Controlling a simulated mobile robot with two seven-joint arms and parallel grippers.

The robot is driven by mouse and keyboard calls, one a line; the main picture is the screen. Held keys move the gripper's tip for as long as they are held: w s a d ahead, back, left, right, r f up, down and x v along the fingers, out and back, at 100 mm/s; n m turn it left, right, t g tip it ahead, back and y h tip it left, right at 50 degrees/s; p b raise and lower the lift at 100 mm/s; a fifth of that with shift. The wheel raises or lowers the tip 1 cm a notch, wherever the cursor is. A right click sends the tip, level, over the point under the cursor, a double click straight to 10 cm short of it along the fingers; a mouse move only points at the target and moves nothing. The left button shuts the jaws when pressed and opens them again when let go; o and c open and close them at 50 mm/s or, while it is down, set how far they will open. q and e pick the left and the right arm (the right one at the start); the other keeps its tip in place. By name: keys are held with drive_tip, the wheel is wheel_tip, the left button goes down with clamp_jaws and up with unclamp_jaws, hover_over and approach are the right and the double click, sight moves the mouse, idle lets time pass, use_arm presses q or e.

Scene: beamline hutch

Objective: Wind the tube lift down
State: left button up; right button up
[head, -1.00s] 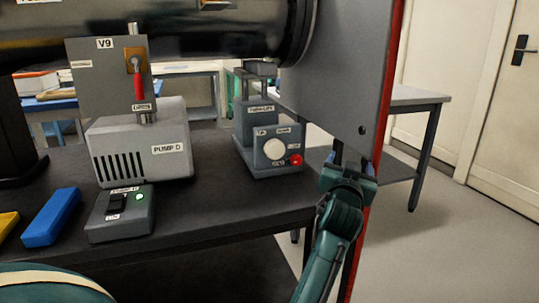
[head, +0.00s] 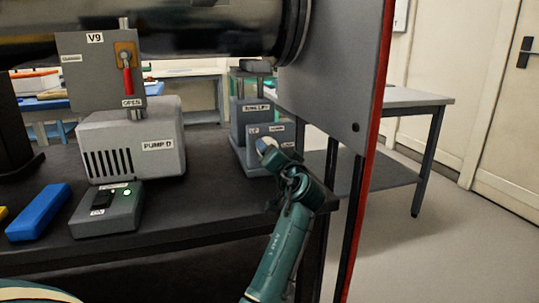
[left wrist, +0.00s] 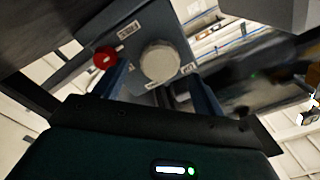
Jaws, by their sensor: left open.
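The tube lift (head: 243,117) is a grey-blue block with a post and a pad under the big dark tube. Its control box (head: 275,131) in front carries a pale round knob (head: 265,146), partly hidden by my arm in the head view. In the left wrist view the knob (left wrist: 160,62) shows whole, with a red button (left wrist: 104,57) beside it. My left gripper (left wrist: 162,82) is open, its two fingers to either side of the knob in the picture. I cannot tell whether they touch it. My right gripper is not in view.
Pump D (head: 135,150) and its switch box (head: 108,212), with a green light, stand on the dark bench left of the lift. A blue block (head: 39,212) lies near them. A grey panel with a red edge (head: 375,150) stands close right of my arm.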

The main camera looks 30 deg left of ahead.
use_arm(q)
drive_tip(key=x, duration=0.2)
drive_tip(key=shift+w+a, duration=0.15)
drive_tip(key=shift+a, duration=0.1)
drive_tip(key=shift+w+a, duration=0.35)
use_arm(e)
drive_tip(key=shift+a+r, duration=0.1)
use_arm(q)
drive_tip(key=shift+c, duration=0.5)
drive_tip(key=c, duration=0.9)
drive_tip(key=shift+o, duration=0.2)
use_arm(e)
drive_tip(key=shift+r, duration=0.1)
